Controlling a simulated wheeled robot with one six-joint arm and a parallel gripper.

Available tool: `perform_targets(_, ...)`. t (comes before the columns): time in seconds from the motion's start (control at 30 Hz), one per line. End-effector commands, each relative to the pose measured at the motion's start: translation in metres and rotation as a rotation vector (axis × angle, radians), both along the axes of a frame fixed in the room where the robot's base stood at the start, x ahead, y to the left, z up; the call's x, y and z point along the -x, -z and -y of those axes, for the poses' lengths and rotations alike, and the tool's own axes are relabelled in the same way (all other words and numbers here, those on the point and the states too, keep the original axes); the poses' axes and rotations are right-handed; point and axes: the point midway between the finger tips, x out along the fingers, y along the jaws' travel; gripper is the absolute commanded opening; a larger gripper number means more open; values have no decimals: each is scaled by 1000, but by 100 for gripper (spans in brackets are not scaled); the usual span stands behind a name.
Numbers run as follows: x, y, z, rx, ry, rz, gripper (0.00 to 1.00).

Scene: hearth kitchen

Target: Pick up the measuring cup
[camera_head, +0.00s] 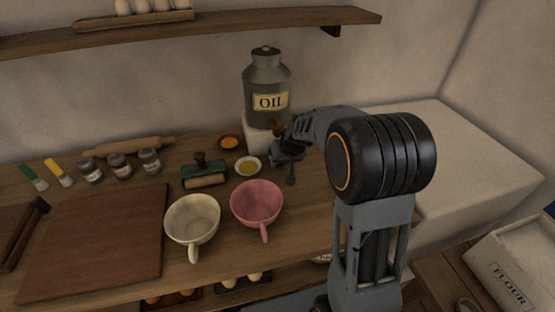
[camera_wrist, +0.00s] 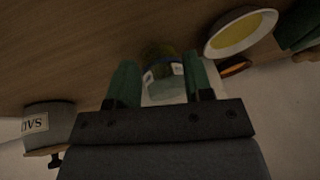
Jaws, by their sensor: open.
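My gripper (camera_head: 289,155) is over the right part of the wooden counter, in front of the oil can. In the wrist view its two green fingers (camera_wrist: 164,84) stand apart. A small glassy vessel (camera_wrist: 163,62) with a dark olive upper part shows between and beyond them; I cannot tell whether they touch it. I cannot tell which thing is the measuring cup. A cream handled cup (camera_head: 192,218) and a pink handled cup (camera_head: 257,202) stand at the counter's front, left of my gripper and apart from it.
The oil can (camera_head: 267,90) stands behind my gripper. A small yellow-filled bowl (camera_head: 248,167), an orange bowl (camera_head: 230,142) and a green roller (camera_head: 204,172) lie to its left. A labelled grey pot (camera_wrist: 50,124) shows in the wrist view. A cutting board (camera_head: 95,245) covers the left front.

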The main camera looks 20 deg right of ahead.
Motion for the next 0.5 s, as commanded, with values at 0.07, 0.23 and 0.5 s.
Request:
perform_targets(0.07, 0, 0, 0, 0, 0, 1, 47)
perform_targets(0.23, 0, 0, 0, 0, 0, 1, 43)
perform_targets(0.5, 0, 0, 0, 0, 0, 1, 17)
